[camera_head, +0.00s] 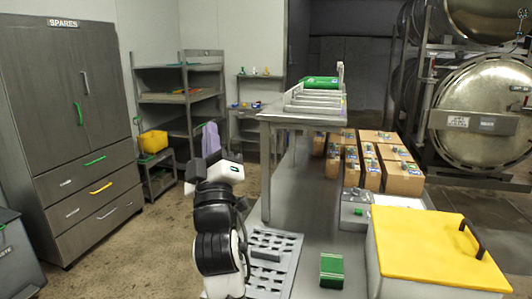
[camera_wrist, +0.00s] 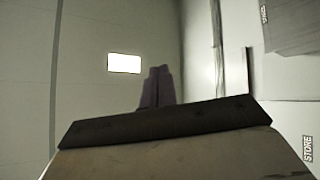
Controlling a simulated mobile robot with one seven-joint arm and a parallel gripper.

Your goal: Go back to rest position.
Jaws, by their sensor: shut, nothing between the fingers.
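My arm stands folded upright left of the grey workbench (camera_head: 305,215) in the head view, with its wrist raised above bench height. In the wrist view the two dark fingers of my gripper (camera_wrist: 156,76) point up side by side and touch. The gripper is shut and empty. Nothing touches the gripper.
A perforated grey tray (camera_head: 272,262), a green box (camera_head: 331,270) and a yellow-lidded bin (camera_head: 435,250) are near my arm. Cartons (camera_head: 403,178) stand farther back. A grey cabinet (camera_head: 62,125) is left; autoclaves (camera_head: 487,110) are right. Floor between cabinet and arm is clear.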

